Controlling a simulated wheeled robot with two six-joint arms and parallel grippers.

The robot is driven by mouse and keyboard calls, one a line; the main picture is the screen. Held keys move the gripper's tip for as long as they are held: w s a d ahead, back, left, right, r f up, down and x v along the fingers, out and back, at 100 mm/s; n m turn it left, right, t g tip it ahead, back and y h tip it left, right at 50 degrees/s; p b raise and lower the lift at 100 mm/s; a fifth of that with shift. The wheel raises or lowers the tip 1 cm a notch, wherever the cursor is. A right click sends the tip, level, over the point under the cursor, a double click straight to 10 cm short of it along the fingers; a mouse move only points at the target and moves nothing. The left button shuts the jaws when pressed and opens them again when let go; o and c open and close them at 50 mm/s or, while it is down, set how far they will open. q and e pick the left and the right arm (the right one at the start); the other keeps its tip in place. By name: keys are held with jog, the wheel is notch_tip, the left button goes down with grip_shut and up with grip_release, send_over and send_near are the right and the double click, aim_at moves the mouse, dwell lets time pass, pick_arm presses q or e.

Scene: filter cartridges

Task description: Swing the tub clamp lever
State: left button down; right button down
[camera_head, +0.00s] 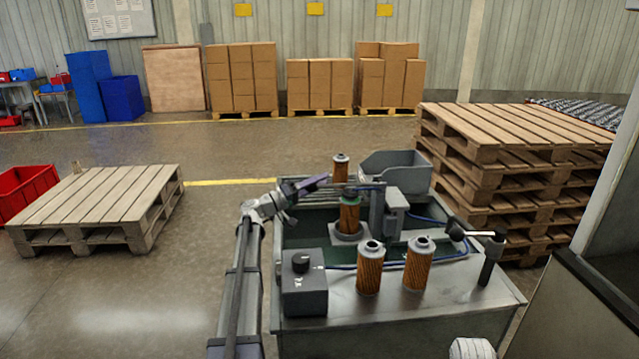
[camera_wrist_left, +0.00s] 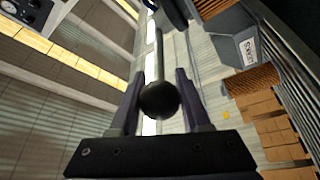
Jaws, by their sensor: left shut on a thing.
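My left gripper (camera_head: 318,183) reaches over the back of the tub (camera_head: 296,228) on the metal bench. A filter cartridge (camera_head: 349,216) stands upright in the tub, just below and right of the gripper. My right gripper is not in view.
Two cartridges (camera_head: 369,270) (camera_head: 418,265) stand at the bench front, another (camera_head: 340,170) behind the tub. A grey box with a black knob (camera_head: 304,285) sits front left. A grey bin (camera_head: 395,172) is behind.

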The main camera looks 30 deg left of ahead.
pick_arm(q)
jog(key=shift+c, duration=1.9)
grip_release()
jog(key=b+v, duration=0.1)
jog(key=v, duration=0.7)
jog(key=shift+b, duration=0.4)
